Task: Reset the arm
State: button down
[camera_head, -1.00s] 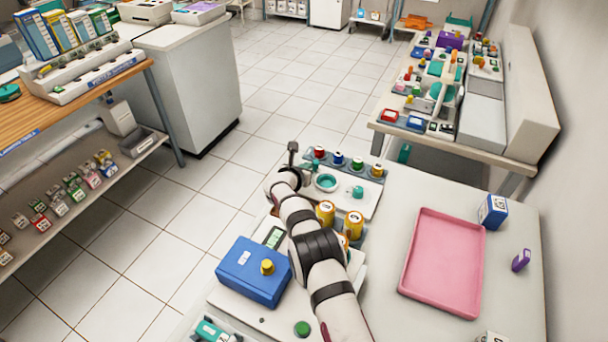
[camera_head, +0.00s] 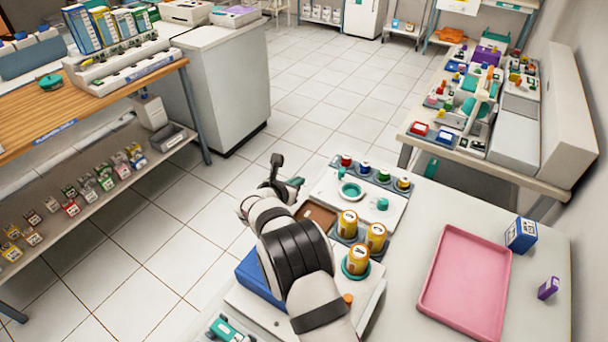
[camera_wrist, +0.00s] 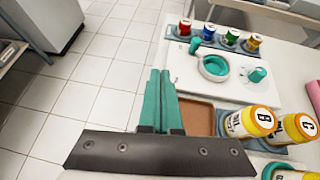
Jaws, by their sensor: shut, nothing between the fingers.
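My gripper (camera_head: 283,172) is at the end of my arm, in the air beside the left edge of the work table (camera_head: 408,240) in the head view. In the wrist view its teal fingers (camera_wrist: 160,98) lie together, shut and empty. They appear over the floor tiles and the table's left edge. My arm covers part of a blue box (camera_head: 252,277) in the head view.
Yellow canisters (camera_head: 358,259) stand close right of my arm. Behind them are a white tray with a teal ring (camera_head: 350,192) and a row of coloured-top jars (camera_head: 384,174). A pink tray (camera_head: 465,283) and a blue box (camera_head: 521,234) are further right. Floor at left is open.

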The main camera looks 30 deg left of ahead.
jog(key=d+r+m+g+h, duration=0.1)
jog(key=d+r+m+h, duration=0.1)
jog(key=d+r+m, duration=0.5)
jog(key=d+r+m+g+h, duration=0.15)
jog(key=d+m, duration=0.25)
jog(key=d, duration=0.8)
jog(key=d+r+m+g+h, duration=0.25)
jog(key=d+m, duration=0.35)
jog(key=d, duration=0.3)
jog(key=s+d+r+m+g, duration=0.4)
jog(key=s+d+m, duration=0.6)
jog(key=s+d, duration=0.2)
jog(key=s+f+m+g+y, duration=0.1)
jog(key=s+m+g+y, duration=0.2)
jog(key=s+m, duration=1.3)
jog(key=s+y, duration=0.3)
jog(key=s, duration=0.3)
jog(key=shift+s+d+f, duration=0.3)
jog(key=shift+s+d, duration=0.1)
